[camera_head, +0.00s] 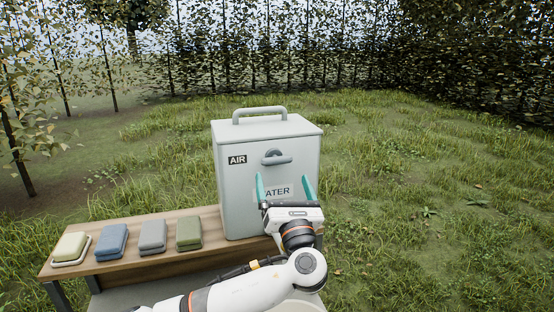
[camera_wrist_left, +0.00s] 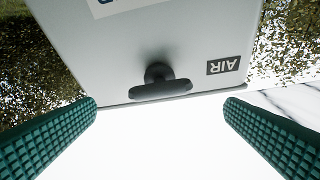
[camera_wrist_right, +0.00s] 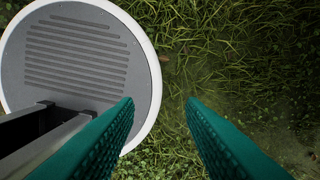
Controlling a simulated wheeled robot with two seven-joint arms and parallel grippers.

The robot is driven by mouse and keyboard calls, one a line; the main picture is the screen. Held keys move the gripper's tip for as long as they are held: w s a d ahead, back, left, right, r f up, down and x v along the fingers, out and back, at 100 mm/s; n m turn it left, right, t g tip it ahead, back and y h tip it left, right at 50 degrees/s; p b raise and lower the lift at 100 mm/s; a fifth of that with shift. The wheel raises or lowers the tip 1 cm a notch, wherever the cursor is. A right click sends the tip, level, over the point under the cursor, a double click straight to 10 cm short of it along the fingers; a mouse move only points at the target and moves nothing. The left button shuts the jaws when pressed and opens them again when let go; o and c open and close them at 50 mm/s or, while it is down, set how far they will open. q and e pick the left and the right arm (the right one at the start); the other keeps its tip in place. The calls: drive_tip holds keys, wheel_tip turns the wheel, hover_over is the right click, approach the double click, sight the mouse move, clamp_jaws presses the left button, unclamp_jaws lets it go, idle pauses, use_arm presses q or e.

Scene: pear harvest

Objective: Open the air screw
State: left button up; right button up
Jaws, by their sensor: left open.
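The air screw (camera_head: 276,160) is a grey knob with a cross bar on the front of a pale grey water tank (camera_head: 232,205), next to a black AIR label (camera_head: 237,160). Its bar lies about level. In the left wrist view the air screw (camera_wrist_left: 160,90) appears upside down, between the finger lines but beyond the tips. My left gripper (camera_head: 284,183) is open and empty, just below the screw in the head view, in front of the WATER label. My right gripper (camera_wrist_right: 160,103) is open and empty over grass, away from the tank.
The tank stands at the right end of a wooden bench (camera_head: 130,235). The tank has a top carry handle (camera_head: 260,111). Grass and trees surround it.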

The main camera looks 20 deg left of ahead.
sight(277, 163)
use_arm(q)
drive_tip(key=x, duration=0.3)
drive_tip(key=p+x, duration=0.1)
drive_tip(key=x, duration=0.2)
drive_tip(key=shift+a+f, duration=0.15)
drive_tip(key=shift+f, duration=0.05)
drive_tip(key=shift+w+r+p, duration=0.15)
drive_tip(key=shift+w+p, duration=0.1)
drive_tip(key=shift+p, duration=0.05)
drive_tip(key=shift+w+a, duration=0.1)
drive_tip(key=shift+a, duration=0.05)
drive_tip(key=shift+c, duration=0.3)
drive_tip(key=c, duration=0.9)
use_arm(e)
drive_tip(key=shift+w+a+r, duration=0.2)
drive_tip(key=shift+w+r, duration=0.15)
drive_tip(key=shift+r, duration=0.15)
drive_tip(key=shift+w+a+r, duration=0.15)
drive_tip(key=shift+w+r, duration=0.15)
drive_tip(key=shift+r, duration=0.2)
